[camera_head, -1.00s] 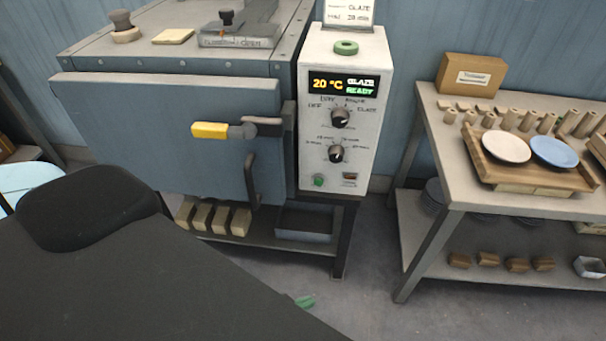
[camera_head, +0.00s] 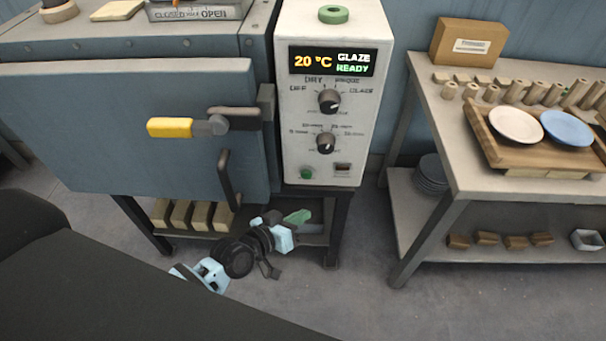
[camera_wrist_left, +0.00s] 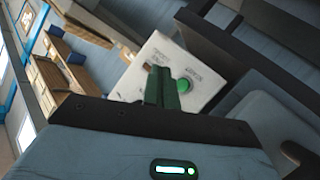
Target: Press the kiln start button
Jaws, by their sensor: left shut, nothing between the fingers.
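The kiln control box (camera_head: 318,130) is white, with a lit display reading 20 °C, GLAZE, READY. Below its two black dials, a small round green button (camera_head: 306,173) sits at the lower left of the panel. The green button also shows in the left wrist view (camera_wrist_left: 184,86), close beside my green fingers. My left gripper (camera_head: 298,217) has green fingertips and is just below the button in the head view. Its fingers are shut and empty in the left wrist view (camera_wrist_left: 160,88). I cannot tell the exact gap to the panel. My right gripper is out of view.
The kiln door (camera_head: 150,120) is closed, with a yellow-tipped lever (camera_head: 170,128) and a dark upright handle (camera_head: 226,180) left of the panel. A small dark reddish switch (camera_head: 342,169) is right of the button. A table (camera_head: 450,150) with plates stands at the right.

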